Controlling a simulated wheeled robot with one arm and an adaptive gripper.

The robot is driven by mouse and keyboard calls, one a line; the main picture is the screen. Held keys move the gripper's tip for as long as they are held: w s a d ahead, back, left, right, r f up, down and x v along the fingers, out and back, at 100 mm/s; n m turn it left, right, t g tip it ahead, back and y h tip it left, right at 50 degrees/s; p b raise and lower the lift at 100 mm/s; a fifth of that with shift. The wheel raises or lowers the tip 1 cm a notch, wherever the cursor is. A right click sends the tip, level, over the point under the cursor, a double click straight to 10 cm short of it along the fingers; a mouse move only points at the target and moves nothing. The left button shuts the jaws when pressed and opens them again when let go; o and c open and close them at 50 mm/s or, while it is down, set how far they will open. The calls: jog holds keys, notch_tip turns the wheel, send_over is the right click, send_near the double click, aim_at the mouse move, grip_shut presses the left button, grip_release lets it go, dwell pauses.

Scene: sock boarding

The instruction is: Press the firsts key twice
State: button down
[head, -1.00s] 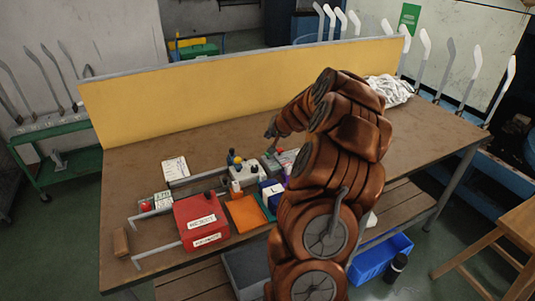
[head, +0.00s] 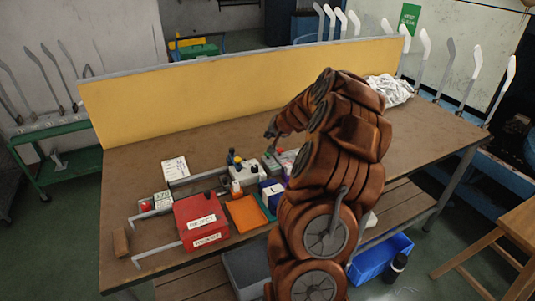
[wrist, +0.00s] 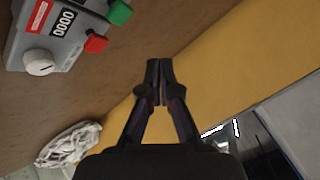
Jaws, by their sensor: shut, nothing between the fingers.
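A grey counter box (wrist: 60,30) is at the upper left of the wrist view. It has a display reading 0000, a red label, a white knob (wrist: 40,62), a red key (wrist: 96,42) and a green key (wrist: 119,12). I cannot read which key is the firsts key. In the head view this box (head: 286,158) is partly hidden behind my arm. My gripper (wrist: 158,66) is shut and empty, apart from the box and to the right of its keys in the wrist view. In the head view my gripper (head: 271,132) is above the table, behind the box.
A white heap (head: 390,90) lies at the back right.

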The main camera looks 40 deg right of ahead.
notch_tip(320, 180, up, 4)
jog(key=m+y+p, duration=0.1)
jog(key=m+p, duration=1)
jog(key=m, duration=0.5)
jog(key=shift+m, duration=0.4)
jog(key=shift+f, duration=0.2)
notch_tip(320, 180, down, 6)
jog(key=b, duration=0.6)
jog(key=shift+a+f, duration=0.1)
jog(key=shift+f, duration=0.15)
jog(key=shift+f+b, duration=0.55)
jog(key=shift+f, duration=0.5)
jog(key=shift+f, duration=0.15)
jog(key=shift+f, duration=0.3)
